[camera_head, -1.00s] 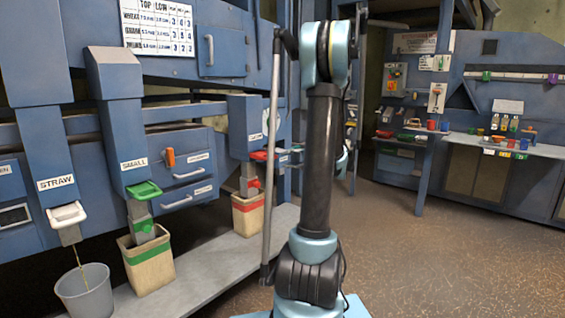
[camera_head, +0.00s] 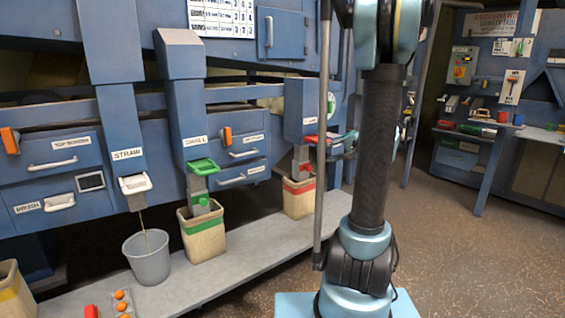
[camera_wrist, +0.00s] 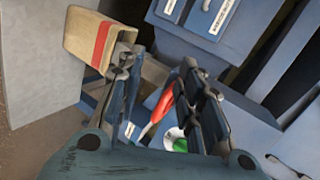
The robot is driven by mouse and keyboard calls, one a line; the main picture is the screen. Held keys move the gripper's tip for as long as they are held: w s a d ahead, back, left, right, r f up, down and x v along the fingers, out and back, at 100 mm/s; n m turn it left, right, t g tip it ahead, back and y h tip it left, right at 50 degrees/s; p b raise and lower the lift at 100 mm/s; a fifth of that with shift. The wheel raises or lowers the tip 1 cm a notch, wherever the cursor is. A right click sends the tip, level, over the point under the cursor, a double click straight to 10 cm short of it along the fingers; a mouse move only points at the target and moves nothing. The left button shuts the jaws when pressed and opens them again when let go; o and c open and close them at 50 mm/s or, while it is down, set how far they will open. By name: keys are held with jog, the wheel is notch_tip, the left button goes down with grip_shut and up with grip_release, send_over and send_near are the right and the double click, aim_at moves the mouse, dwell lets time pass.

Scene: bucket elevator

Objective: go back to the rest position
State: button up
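My gripper (camera_wrist: 158,75) shows in the wrist view with its two fingers apart and a gap between them. A red handle (camera_wrist: 160,108) and part of a green round thing show in and behind this gap; I cannot tell whether a finger touches the handle. In the head view my arm stands upright right of the middle and hides much of its own end. The gripper end shows only in small part, beside the red spout piece (camera_head: 312,139) of the right chute.
A grey bucket (camera_head: 147,262) stands under the straw chute (camera_head: 126,155). A green-striped sack (camera_head: 203,238) and a red-striped sack (camera_head: 298,197) stand on the grey ledge (camera_head: 240,262). A blue bench (camera_head: 465,155) stands at the back right. The brown floor at right is clear.

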jog(key=s+a+f+n+g+h, duration=0.1)
jog(key=s+a+f+n+g, duration=0.15)
jog(key=s+a, duration=0.5)
jog(key=s+d+f+n+g+h, duration=0.1)
jog(key=s+f+n+h, duration=0.1)
jog(key=s, duration=0.7)
jog(key=s+d+f+n+g+h, duration=0.2)
jog(key=s+f, duration=0.3)
jog(key=s, duration=0.4)
jog(key=s+d+f+n+g+h, duration=0.1)
jog(key=s+f+n+g+h, duration=0.1)
jog(key=s, duration=0.7)
jog(key=shift+s+d+f+h, duration=0.15)
jog(key=shift+s+f+h, duration=0.25)
jog(key=shift+f+h, duration=0.5)
jog(key=shift+w+f, duration=0.25)
jog(key=shift+w, duration=0.15)
